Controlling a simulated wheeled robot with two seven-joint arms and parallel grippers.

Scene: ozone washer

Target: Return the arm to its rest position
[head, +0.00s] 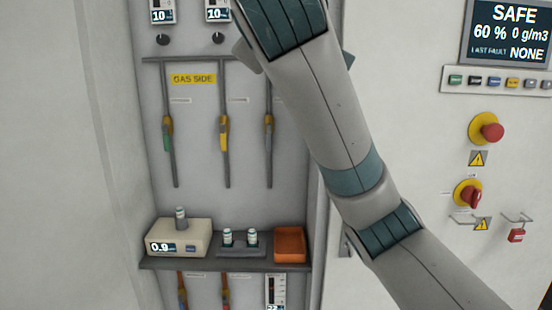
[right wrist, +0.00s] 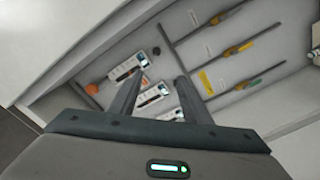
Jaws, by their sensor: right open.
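My right arm (head: 335,115) crosses the head view from the lower right corner to the top middle, raised in front of the cabinet. Its gripper end is cut off at the top of that view. In the right wrist view my right gripper (right wrist: 159,82) is open, with two dark fingers apart and nothing between them. The fingers point toward the cabinet's gauges and pipes. My left gripper is not in either view.
A gas panel with valve pipes (head: 224,140) stands behind my arm. Below, a shelf (head: 205,264) holds a scale (head: 180,240), small vials (head: 240,237) and an orange bin (head: 290,245). At right are a red stop button (head: 491,131), a rotary switch (head: 468,195) and a padlock (head: 516,235).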

